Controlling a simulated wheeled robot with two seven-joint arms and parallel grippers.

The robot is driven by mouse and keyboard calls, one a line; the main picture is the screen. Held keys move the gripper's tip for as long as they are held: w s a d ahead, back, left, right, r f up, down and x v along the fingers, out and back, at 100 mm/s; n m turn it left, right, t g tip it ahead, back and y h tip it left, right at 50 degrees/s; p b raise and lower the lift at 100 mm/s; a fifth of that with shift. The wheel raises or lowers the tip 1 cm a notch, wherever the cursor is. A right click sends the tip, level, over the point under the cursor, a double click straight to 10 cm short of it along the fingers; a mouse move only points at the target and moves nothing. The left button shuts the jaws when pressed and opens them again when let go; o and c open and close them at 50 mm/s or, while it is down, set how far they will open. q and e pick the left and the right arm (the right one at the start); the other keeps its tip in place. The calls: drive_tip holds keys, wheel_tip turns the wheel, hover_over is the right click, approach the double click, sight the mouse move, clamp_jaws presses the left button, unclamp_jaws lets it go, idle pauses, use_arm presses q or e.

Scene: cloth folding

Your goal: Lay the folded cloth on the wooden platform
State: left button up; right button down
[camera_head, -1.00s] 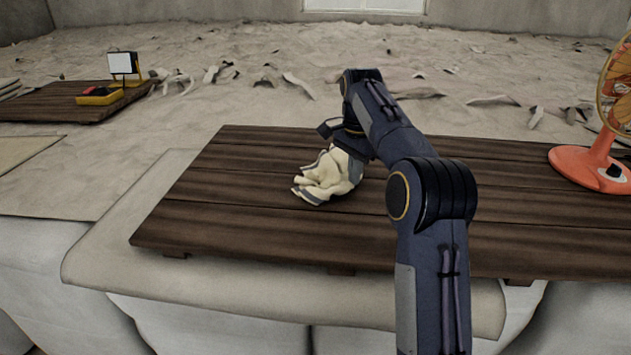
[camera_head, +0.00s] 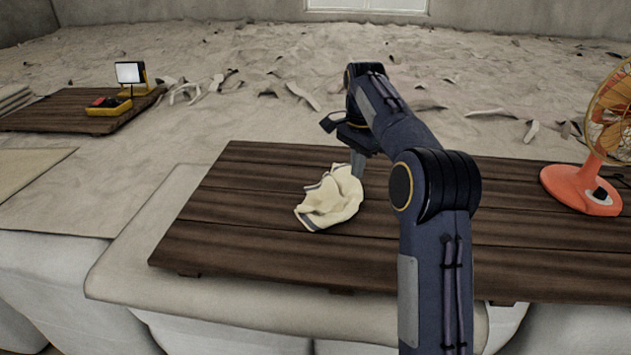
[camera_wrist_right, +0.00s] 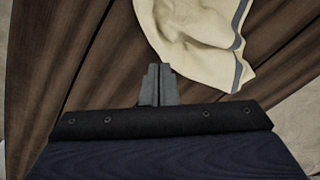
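The cream cloth (camera_head: 331,198) with a dark grey border stripe lies crumpled on the dark wooden platform (camera_head: 230,215), left of its middle. My right gripper (camera_head: 357,170) points down just behind and right of the cloth. In the right wrist view, its two fingers (camera_wrist_right: 158,72) are together with nothing between them. The height of the fingertips above the boards is hard to tell. My left gripper is out of view.
An orange fan (camera_head: 590,180) stands at the platform's right end. At the back left, a second wooden platform (camera_head: 45,112) holds a small lamp (camera_head: 131,74) and a yellow-and-red box (camera_head: 108,106). The platform's left part is bare.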

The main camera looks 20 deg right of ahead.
drive_tip(key=s+a+n+t+y+b, duration=0.2)
drive_tip(key=s+a+n, duration=0.2)
drive_tip(key=s, duration=0.5)
drive_tip(key=s+a+n+t+y+b, duration=0.1)
drive_tip(key=s+a+n, duration=0.25)
drive_tip(key=s, duration=0.55)
drive_tip(key=s+a+f+n+t+b, duration=0.1)
drive_tip(key=s+a+f+n, duration=0.2)
drive_tip(key=s+a+f, duration=0.2)
drive_tip(key=s+a+f+n+t, duration=0.1)
drive_tip(key=s+a+f+n, duration=0.2)
drive_tip(key=s+f, duration=0.4)
drive_tip(key=s+a, duration=0.1)
drive_tip(key=s, duration=0.2)
drive_tip(key=shift+a+n+t+y+b, duration=0.35)
drive_tip(key=shift+a+t+y, duration=0.05)
